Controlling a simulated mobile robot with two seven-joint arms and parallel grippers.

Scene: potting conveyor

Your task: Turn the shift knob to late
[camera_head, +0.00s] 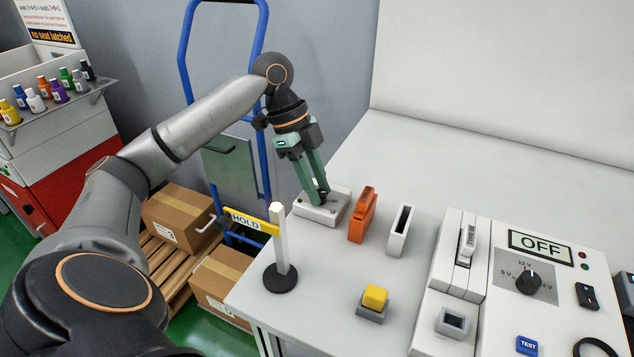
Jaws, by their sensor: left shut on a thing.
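My left gripper (318,191) reaches down from the left arm, with its green fingers pointing at the low white box (312,212) near the table's back left. It is shut on a small dark knob on top of that box. The fingers mostly hide the knob, so I cannot read its marks or which way it points. My right gripper is not in view.
An orange holder (362,214) and a white slotted holder (400,229) stand right of the box. A white post (281,240) with a yellow HOLD arm (250,221) stands in front. A yellow button (375,297) and an OFF panel (541,247) with a voltage dial are farther right.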

